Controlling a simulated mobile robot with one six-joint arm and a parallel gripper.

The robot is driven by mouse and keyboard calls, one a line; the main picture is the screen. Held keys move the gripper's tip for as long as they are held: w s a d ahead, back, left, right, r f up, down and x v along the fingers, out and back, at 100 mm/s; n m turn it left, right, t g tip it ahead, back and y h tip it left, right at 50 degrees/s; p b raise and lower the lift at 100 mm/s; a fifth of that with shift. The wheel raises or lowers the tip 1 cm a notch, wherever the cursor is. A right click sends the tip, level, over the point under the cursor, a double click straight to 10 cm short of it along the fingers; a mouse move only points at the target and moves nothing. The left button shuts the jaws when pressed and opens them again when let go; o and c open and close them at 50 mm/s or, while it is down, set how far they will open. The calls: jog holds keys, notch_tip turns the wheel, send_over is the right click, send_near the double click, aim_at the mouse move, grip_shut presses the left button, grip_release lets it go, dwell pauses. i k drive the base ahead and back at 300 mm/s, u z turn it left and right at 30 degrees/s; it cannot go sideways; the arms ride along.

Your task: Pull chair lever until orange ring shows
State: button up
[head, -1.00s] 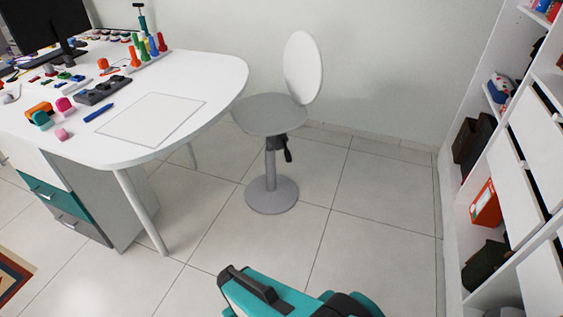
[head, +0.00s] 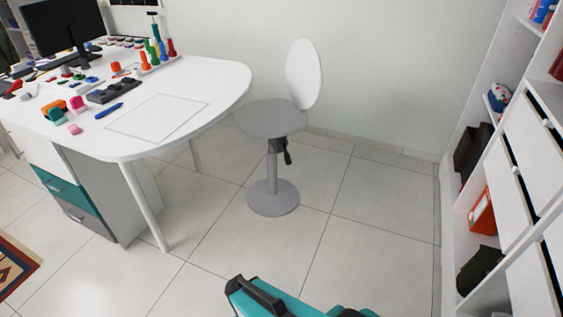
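The chair (head: 270,118) stands in the middle of the head view, with a round grey seat, a white oval backrest (head: 303,74) and a grey post on a round base (head: 272,198). Its lever (head: 287,155) is a small black piece hanging under the seat, to the right of the post. No orange ring shows on the chair. A teal and black part of my own body is at the bottom edge, well short of the chair. My gripper is not in view.
A white desk (head: 215,85) with drawers stands to the left, its rounded end close to the chair. A white shelf unit (head: 450,220) with part-open drawers lines the right. The tiled floor (head: 345,235) in front of the chair is clear. A wall is behind.

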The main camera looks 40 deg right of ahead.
aim_at(287, 161)
jog(key=z, duration=0.15)
jog(key=i, duration=0.95)
jog(key=u, duration=0.1)
